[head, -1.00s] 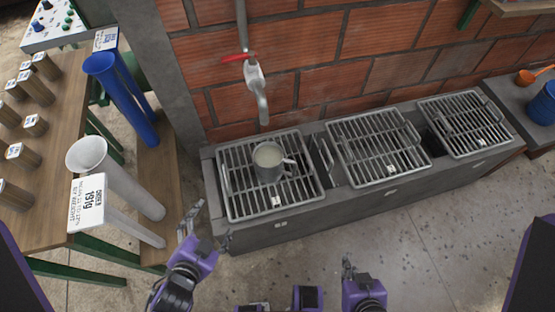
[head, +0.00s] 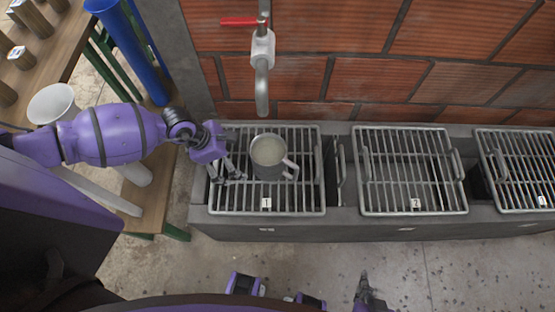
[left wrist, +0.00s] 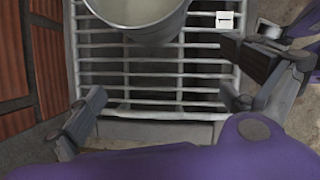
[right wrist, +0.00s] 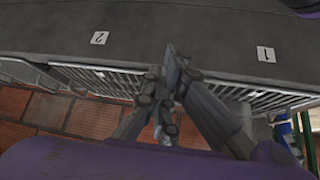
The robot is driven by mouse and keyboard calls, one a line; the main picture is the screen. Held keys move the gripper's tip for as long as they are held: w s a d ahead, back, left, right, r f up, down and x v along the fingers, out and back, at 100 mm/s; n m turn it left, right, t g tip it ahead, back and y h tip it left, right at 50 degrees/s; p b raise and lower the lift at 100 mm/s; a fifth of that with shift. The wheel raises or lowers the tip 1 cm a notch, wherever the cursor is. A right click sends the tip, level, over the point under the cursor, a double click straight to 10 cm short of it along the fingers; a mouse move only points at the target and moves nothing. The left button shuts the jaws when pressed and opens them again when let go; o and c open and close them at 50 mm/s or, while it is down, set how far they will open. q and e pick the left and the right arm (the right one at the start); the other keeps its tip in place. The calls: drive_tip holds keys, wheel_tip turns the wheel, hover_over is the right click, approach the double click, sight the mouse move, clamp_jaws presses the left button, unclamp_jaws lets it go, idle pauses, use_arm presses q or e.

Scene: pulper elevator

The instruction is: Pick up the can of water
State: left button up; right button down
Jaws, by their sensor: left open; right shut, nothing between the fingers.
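A grey metal can (head: 268,174) with a side handle holds a pale, cloudy liquid. It stands upright on the leftmost grate (head: 232,208), marked 1, below the tap. My left gripper (head: 229,165) is open just left of the can, over the same grate. In the left wrist view the can (left wrist: 150,30) is at the top, ahead of the spread fingers (left wrist: 163,98), with nothing between them. My right gripper (head: 367,288) is at the bottom of the head view, in front of the trough. Its fingers (right wrist: 165,78) are together and empty in the right wrist view.
A tap (head: 262,70) with a red lever hangs from the brick wall behind the can. Grates 2 (head: 412,211) and 3 (head: 500,200) are empty. A white funnel tube (head: 52,105) and blue tubes (head: 125,45) stand at left.

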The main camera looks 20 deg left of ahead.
use_arm(q)
approach(271, 158)
wheel_tip(271, 158, up, 3)
drive_tip(key=s+d, duration=0.2)
drive_tip(key=x, duration=0.5)
drive_tip(key=shift+w+d+f, duration=0.1)
drive_tip(key=shift+d+f, duration=0.15)
drive_tip(key=shift+d, duration=0.05)
drive_tip(key=c, duration=1.9)
drive_tip(key=shift+r, duration=0.1)
drive_tip(key=shift+c, duration=0.4)
